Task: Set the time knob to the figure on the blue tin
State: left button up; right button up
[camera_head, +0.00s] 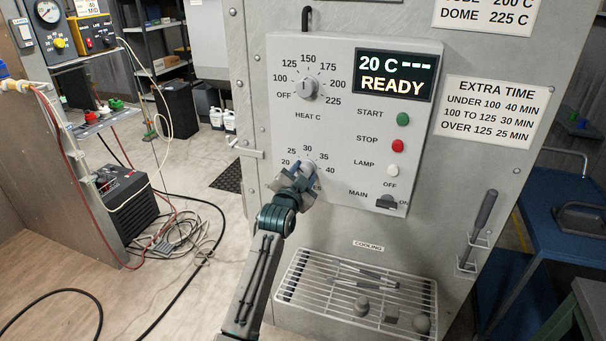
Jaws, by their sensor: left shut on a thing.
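The time knob (308,167) is a small light knob low on the left of the grey control panel, inside a dial marked 20, 25, 30, 35 and 40. My left gripper (300,177) is shut on it from below. The jaws cover most of the knob and part of the label under it, so I cannot tell which figure it points to. I cannot make out a blue tin in this view. My right gripper is not in view.
The heat knob (306,88) sits above. The display (396,75) reads 20 C, dashes and READY. An extra time sign (492,112) lists 40, 30 and 25 minutes. A wire cooling rack (345,292) juts out below the panel. Cables lie on the floor at left.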

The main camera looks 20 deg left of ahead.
pick_arm(q)
jog(key=m, duration=0.4)
jog(key=shift+m, duration=0.3)
jog(key=shift+m+b, duration=0.55)
jog(key=shift+m, duration=1.55)
jog(key=o, duration=1)
